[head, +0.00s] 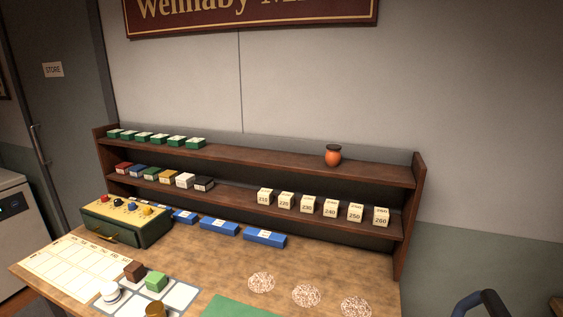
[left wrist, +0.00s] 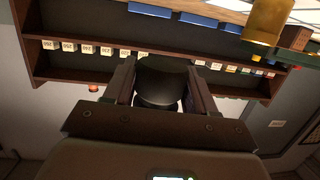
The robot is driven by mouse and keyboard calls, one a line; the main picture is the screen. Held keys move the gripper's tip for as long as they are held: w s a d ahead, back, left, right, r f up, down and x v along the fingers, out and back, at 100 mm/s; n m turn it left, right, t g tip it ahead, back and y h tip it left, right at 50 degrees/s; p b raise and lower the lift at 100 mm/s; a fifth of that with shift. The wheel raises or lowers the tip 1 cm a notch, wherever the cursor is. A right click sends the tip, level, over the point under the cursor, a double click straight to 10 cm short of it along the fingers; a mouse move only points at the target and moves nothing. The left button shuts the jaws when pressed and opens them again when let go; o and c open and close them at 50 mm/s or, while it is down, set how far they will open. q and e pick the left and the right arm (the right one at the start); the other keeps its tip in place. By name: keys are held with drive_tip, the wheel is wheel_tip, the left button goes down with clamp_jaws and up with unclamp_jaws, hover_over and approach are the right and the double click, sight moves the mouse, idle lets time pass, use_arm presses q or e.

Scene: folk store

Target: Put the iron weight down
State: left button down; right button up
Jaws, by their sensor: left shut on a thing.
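The iron weight (left wrist: 160,84) is a dark, rounded, cylinder-like thing between my left fingers in the left wrist view. My left gripper (left wrist: 162,68) is shut on it, with a finger on each side. The wrist view is upside down, with the shelf behind the weight. No surface touching the weight shows. Neither the weight nor my left gripper shows in the head view. My right gripper is in neither view.
The wooden table (head: 225,268) holds a green drawer box (head: 127,222), a white chart (head: 70,270), a green block (head: 156,281), a brown block (head: 134,270), a white round piece (head: 110,294), a brass cylinder (head: 155,310) and speckled discs (head: 306,295). The shelf (head: 250,155) stands behind, with an orange jar (head: 333,156).

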use_arm(q)
drive_tip(key=s+d+r, duration=0.2)
drive_tip(key=s+d, duration=0.1)
drive_tip(key=s, duration=0.4)
drive_tip(key=s+r+n+y+p, duration=0.1)
drive_tip(key=s+r+y+p, duration=0.1)
drive_tip(key=r+p, duration=0.9)
drive_tip(key=s+r+n+y+p, duration=0.2)
drive_tip(key=r+p, duration=1)
drive_tip(key=p, duration=1.5)
drive_tip(key=shift+s+r+t, duration=0.2)
drive_tip(key=shift+s+t, duration=0.2)
drive_tip(key=shift+s, duration=0.65)
